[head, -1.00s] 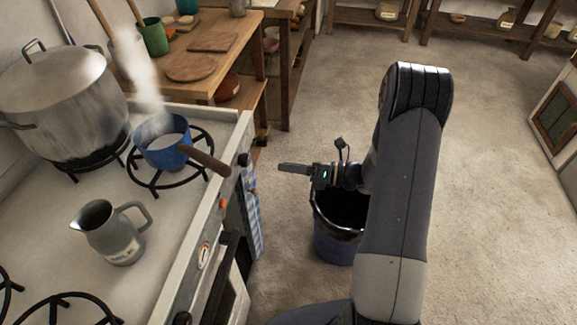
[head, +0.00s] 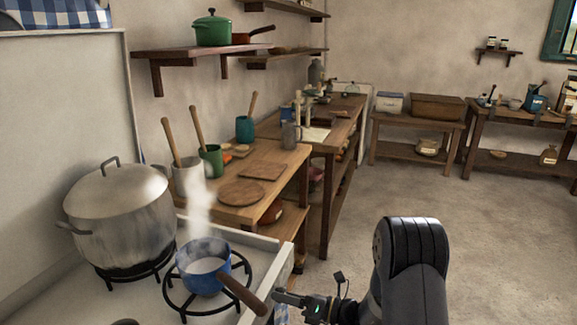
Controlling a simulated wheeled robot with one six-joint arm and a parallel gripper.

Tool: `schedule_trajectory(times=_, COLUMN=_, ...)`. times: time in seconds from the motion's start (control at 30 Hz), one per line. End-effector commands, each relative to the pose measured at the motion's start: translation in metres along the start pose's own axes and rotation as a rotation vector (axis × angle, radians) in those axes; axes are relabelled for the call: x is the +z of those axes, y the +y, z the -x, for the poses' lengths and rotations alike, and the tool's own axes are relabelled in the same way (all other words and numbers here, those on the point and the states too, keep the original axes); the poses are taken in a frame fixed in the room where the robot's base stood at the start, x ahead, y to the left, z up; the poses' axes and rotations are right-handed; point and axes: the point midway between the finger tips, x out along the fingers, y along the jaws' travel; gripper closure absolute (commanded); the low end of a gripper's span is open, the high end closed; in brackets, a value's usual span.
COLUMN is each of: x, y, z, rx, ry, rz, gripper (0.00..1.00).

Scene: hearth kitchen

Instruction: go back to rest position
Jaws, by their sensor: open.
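My gripper (head: 290,298) is low in the head view, just right of the stove's front edge and close to the handle end of the blue saucepan. Nothing shows between its jaws. It points left from my folded arm, which rises at the lower right. Whether handle and gripper touch cannot be told.
A large steel pot (head: 118,222) stands on the stove's back burner. A wooden counter (head: 290,185) with round and square boards lies beyond the stove. Wall shelves (head: 180,54) hang above. The floor (head: 400,200) to the right is open, with tables (head: 415,121) along the far wall.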

Motion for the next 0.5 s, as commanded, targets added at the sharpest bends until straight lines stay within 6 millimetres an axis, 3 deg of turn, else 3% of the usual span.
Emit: schedule_trajectory(times=0.5, x=0.0002, y=-0.0009, z=0.0104, rx=-0.003, ry=-0.001, rz=-0.008, gripper=0.43)
